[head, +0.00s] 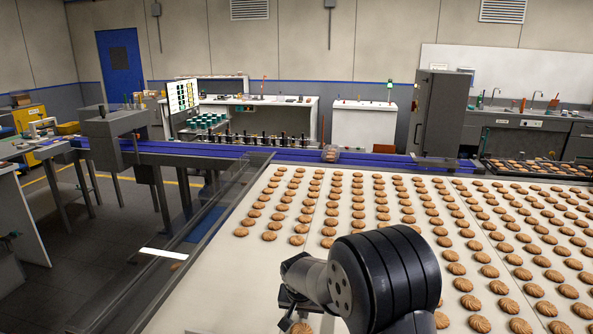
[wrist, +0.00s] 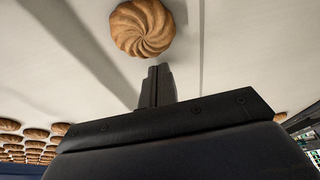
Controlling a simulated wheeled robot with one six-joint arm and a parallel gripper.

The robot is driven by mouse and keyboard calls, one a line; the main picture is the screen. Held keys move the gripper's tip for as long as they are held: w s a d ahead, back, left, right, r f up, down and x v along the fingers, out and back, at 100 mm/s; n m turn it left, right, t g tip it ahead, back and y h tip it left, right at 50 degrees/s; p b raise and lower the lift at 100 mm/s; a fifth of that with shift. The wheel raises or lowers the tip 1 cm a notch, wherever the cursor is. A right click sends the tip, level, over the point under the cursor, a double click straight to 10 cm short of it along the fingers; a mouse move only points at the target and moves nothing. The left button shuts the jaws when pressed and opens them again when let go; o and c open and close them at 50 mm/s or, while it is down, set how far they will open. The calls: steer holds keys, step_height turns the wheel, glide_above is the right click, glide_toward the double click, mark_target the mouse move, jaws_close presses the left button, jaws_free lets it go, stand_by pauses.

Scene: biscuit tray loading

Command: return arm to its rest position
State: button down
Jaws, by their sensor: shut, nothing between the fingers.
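My arm reaches over the white belt (head: 215,290) from the bottom of the head view. My gripper (head: 286,322) is at its left end, partly hidden by the wrist. In the wrist view my gripper (wrist: 158,72) has its two fingers together, with nothing between them. A round swirled biscuit (wrist: 142,27) lies on the white surface just beyond the fingertips; I cannot tell whether they touch it. A biscuit also shows near the gripper in the head view (head: 301,328).
Many biscuits (head: 400,206) lie in rows across the belt, behind and right of my arm. The belt's left front part is bare. A grey cabinet (head: 437,112) stands beyond.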

steer(key=shift+w, duration=0.3)
